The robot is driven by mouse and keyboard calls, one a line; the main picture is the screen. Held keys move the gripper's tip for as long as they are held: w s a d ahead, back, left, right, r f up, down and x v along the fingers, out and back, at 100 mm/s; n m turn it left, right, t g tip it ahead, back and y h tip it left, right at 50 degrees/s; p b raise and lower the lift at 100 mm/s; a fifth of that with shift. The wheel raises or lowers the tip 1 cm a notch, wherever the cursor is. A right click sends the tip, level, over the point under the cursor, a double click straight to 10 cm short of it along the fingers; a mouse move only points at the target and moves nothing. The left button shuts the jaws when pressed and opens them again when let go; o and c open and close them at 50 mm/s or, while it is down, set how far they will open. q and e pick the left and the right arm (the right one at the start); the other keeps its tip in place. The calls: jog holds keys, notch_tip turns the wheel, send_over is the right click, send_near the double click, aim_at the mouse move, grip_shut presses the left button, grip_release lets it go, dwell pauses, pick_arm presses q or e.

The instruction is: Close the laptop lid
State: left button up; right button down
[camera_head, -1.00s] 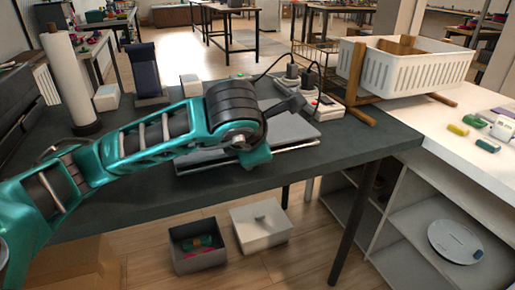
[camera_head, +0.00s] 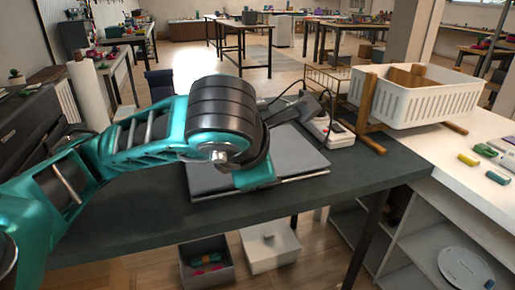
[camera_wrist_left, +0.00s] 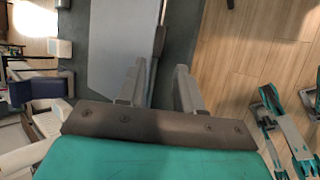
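The grey laptop (camera_head: 300,152) lies on the dark table. Its lid looks flat, down on or close to the base; any small gap is too fine to tell. Its grey top also shows in the left wrist view (camera_wrist_left: 115,45). My teal left arm reaches over the laptop's left part in the head view and hides much of it. The fingers of my left gripper (camera_wrist_left: 162,68) are apart, with nothing seen between them, over the laptop's front edge and the strip of table in front of it. Contact cannot be told. My right gripper is not in view.
A white power strip (camera_head: 328,131) with dark plugs and cables stands behind the laptop's right side. A white basket (camera_head: 420,100) on a wooden stand is farther right. A paper roll (camera_head: 88,95) stands at left. The dark table's front strip (camera_head: 330,190) is bare.

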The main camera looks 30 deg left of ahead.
pick_arm(q)
jog(key=shift+b+v, duration=0.55)
jog(key=shift+v, duration=0.3)
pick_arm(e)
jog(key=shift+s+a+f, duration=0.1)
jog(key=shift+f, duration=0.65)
pick_arm(q)
jog(key=shift+s, duration=0.1)
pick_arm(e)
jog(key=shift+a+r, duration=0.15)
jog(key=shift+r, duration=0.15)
pick_arm(q)
jog(key=shift+s, duration=0.15)
